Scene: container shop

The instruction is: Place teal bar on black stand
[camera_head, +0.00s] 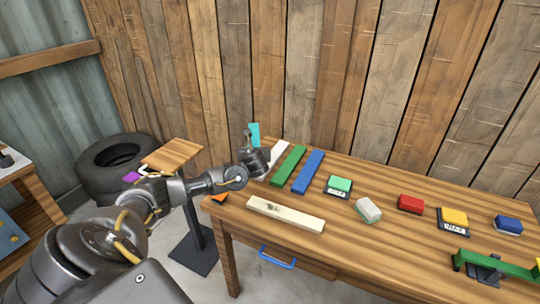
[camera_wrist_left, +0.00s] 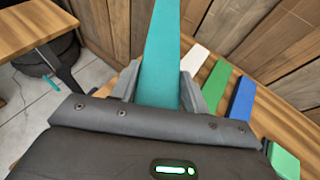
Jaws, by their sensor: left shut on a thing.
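The teal bar (camera_head: 254,133) stands up from my left gripper (camera_head: 249,145) in the head view, above the far left end of the table. In the left wrist view the teal bar (camera_wrist_left: 161,55) is clamped between both fingers of my left gripper (camera_wrist_left: 158,95) and points away from it. My right gripper is not in view.
White, green (camera_head: 288,165) and blue (camera_head: 307,171) bars lie at the table's left. A cream bar (camera_head: 285,214) lies along the front edge. Several coloured blocks, including red (camera_head: 410,203), spread rightward. A plank wall stands behind. The table's front middle is clear.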

